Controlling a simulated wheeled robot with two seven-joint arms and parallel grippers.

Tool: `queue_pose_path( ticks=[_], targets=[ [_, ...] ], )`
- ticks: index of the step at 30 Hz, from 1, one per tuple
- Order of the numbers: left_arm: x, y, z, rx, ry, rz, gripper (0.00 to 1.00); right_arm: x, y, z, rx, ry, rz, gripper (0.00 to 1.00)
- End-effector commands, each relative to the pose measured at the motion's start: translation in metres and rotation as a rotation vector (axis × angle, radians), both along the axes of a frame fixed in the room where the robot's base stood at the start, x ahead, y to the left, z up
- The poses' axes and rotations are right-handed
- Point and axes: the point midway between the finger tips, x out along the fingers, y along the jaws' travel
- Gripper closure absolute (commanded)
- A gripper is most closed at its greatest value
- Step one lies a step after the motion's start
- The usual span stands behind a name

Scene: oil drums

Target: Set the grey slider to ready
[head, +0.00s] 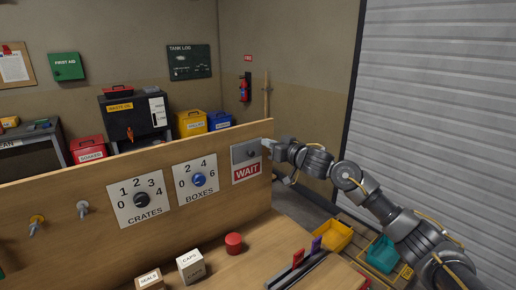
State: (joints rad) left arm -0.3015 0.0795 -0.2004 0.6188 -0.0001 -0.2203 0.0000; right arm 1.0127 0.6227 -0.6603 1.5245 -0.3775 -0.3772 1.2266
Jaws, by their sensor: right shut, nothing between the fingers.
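The grey slider (240,151) is a flat grey plate with a small dark knob, at the right end of the upright wooden panel (60,205). It sits in the upper part of its sign, and the red WAIT label (247,171) shows below it. My right gripper (268,143) is shut and empty, at the slider's right edge near the panel's end. I cannot tell whether it touches the slider. No READY word is visible. My left gripper is not in view.
The panel also carries a BOXES dial (198,180), a CRATES dial (141,199) and two pegs. A red cylinder (233,243), a CAPS box (190,267) and a SEALS box (150,280) stand on the bench. Yellow (333,235) and teal bins (382,254) lie at right.

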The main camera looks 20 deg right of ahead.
Motion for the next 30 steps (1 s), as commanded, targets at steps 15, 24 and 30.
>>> queue_pose_path(
  ticks=[15, 24, 30],
  targets=[
    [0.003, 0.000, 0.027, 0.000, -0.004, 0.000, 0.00, 0.045, 0.025, -0.034, -0.001, 0.001, 0.000, 1.00],
    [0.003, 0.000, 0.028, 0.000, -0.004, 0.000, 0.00, 0.045, 0.026, -0.040, -0.001, -0.001, 0.000, 1.00],
    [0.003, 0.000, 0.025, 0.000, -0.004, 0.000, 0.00, 0.045, 0.026, -0.045, 0.000, 0.001, 0.000, 1.00]
  ],
)
